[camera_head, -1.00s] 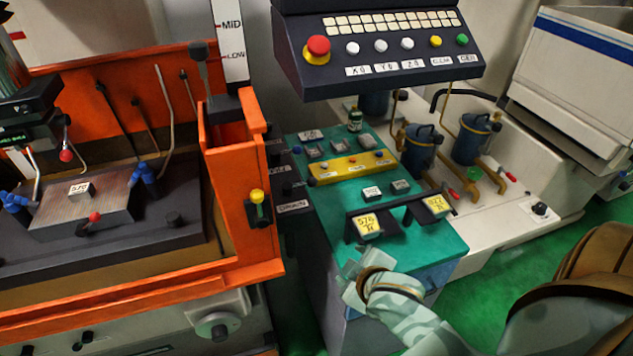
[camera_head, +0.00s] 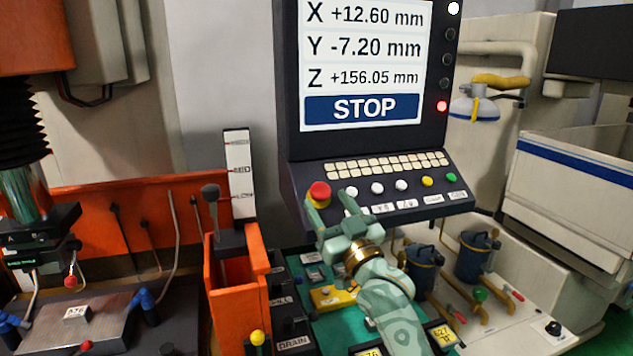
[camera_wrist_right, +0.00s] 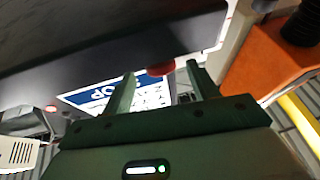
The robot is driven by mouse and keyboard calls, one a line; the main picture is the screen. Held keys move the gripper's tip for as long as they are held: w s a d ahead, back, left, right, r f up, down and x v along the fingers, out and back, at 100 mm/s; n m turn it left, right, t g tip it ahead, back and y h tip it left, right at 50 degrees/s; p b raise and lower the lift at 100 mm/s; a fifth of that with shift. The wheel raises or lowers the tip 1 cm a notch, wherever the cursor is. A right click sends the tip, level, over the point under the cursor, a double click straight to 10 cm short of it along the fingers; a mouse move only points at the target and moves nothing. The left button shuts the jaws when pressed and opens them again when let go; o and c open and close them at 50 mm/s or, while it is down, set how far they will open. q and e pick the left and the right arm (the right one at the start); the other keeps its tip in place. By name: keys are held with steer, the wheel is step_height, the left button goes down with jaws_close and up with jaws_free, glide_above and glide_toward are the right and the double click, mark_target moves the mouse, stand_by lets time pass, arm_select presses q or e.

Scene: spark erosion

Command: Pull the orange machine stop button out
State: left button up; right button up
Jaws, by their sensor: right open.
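The stop button is a red-orange mushroom head (camera_head: 319,192) on a yellow base, at the left end of the dark control panel under the screen. My right gripper (camera_head: 329,206) is open just in front of and below it, its fingers pointing up at the panel; one finger overlaps the button's lower edge. In the right wrist view the button (camera_wrist_right: 160,69) shows between the two open fingertips (camera_wrist_right: 163,84), partly hidden by the panel's dark edge. I cannot tell whether the fingers touch it. My left gripper is not in view.
The control panel (camera_head: 295,180) also carries white, yellow and green buttons (camera_head: 427,181) to the right. The screen (camera_head: 362,60) reads STOP. An orange tank (camera_head: 228,300) with a lever (camera_head: 210,195) stands to the left. A green-topped bench (camera_head: 325,328) lies below.

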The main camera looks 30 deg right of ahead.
mark_target(317, 186)
steer(key=x, duration=0.6)
steer(key=shift+p, duration=0.3)
